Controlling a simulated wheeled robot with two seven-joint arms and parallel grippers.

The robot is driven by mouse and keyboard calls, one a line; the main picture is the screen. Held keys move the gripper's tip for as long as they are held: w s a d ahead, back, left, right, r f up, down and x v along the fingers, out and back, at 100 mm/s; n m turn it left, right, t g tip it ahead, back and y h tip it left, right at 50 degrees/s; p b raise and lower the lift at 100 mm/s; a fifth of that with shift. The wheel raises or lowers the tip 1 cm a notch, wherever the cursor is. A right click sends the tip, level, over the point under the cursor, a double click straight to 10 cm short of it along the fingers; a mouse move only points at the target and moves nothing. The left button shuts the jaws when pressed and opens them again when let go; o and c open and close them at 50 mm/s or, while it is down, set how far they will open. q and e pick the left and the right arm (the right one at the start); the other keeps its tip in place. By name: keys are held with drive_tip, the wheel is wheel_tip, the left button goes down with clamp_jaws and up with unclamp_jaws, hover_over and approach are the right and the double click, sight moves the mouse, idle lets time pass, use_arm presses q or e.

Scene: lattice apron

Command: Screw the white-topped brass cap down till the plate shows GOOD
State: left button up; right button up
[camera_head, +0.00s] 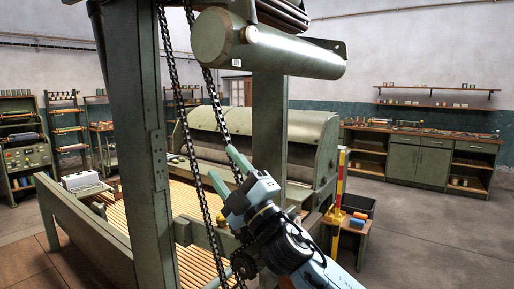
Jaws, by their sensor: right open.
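My right gripper (221,161) reaches in from the lower right, its two green fingers spread apart and pointing up and left. It is open, with nothing seen between the fingers. A small yellow, brass-like piece (222,219) shows just below and left of the gripper, beside the slatted apron. It is too small to tell whether it is the white-topped cap, and I see no white top on it. I cannot make out a plate reading GOOD. My left gripper is not in view.
A green post (133,130) and hanging chains (172,85) stand in front of the slatted apron (185,205). A large green roller (268,47) hangs overhead. A yellow-and-red post (339,190) and a small table with colored items stand right of the gripper. Floor at right is clear.

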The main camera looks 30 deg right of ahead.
sight(254, 35)
drive_tip(key=s+a+r+n+g+y, duration=0.1)
drive_tip(key=s+r+n+g+y, duration=0.1)
drive_tip(key=r+n+g+y, duration=0.65)
drive_tip(key=s+a+r+n+g+y, duration=0.1)
drive_tip(key=s+r+n+g+y, duration=0.2)
drive_tip(key=r+n, duration=1)
drive_tip(key=s+d+r+n+t+h, duration=0.1)
drive_tip(key=s+d+r+t+h, duration=0.15)
drive_tip(key=d+h, duration=0.4)
drive_tip(key=s+d+r+n+t+h, duration=0.15)
drive_tip(key=d+r+h, duration=0.25)
drive_tip(key=d, duration=0.6)
drive_tip(key=shift+m, duration=0.3)
drive_tip(key=p+x, duration=0.1)
drive_tip(key=x, duration=0.3)
drive_tip(key=p+x, duration=0.1)
drive_tip(key=x, duration=0.4)
drive_tip(key=p+x, duration=0.1)
drive_tip(key=x, duration=0.3)
drive_tip(key=shift+w+a+f, duration=0.1)
drive_tip(key=shift+a+f, duration=0.05)
drive_tip(key=shift+f, duration=0.15)
drive_tip(key=c, duration=1)
